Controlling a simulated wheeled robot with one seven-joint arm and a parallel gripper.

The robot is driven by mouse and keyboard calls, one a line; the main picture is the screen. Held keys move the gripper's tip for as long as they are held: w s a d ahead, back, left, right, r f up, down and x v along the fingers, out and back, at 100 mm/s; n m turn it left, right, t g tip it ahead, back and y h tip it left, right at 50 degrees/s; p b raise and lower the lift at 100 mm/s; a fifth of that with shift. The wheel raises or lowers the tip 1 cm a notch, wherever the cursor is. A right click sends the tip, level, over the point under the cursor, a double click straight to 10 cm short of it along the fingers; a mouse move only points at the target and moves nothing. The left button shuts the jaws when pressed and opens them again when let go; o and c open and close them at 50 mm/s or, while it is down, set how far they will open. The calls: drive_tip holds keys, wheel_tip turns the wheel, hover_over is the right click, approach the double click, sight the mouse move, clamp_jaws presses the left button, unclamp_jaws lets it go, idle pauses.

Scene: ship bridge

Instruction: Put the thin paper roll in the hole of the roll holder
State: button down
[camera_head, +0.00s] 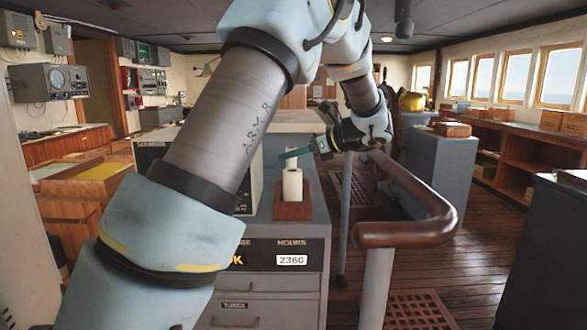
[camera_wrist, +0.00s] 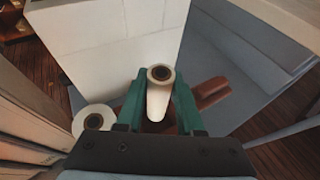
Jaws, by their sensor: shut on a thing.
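The thin white paper roll (camera_wrist: 158,98) is in my gripper (camera_wrist: 160,104), between its two teal fingers, with its dark-cored end facing the wrist camera. In the head view my gripper (camera_head: 296,153) is above the brown wooden roll holder (camera_head: 291,211). The holder also shows beneath and right of the thin roll in the wrist view (camera_wrist: 211,92). A thicker white roll (camera_head: 292,187) stands at the holder's near side; its round end shows in the wrist view (camera_wrist: 88,124). The thin roll's lower end and the hole are hidden, so I cannot tell whether they meet.
The holder stands on a grey cabinet (camera_head: 270,281) with drawers. A pale box (camera_wrist: 105,45) rises close beside the gripper. A brown handrail (camera_head: 408,234) curves on the right. Open wooden floor (camera_head: 478,235) lies beyond it.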

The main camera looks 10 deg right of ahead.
sight(296, 165)
drive_tip(key=shift+f+p, duration=0.3)
drive_tip(key=shift+f, duration=1.4)
drive_tip(key=shift+f, duration=0.1)
drive_tip(key=c, duration=0.5)
unclamp_jaws()
drive_tip(key=shift+c, duration=0.2)
drive_tip(key=b+v, duration=0.2)
drive_tip(key=v, duration=1)
drive_tip(key=shift+r, duration=0.2)
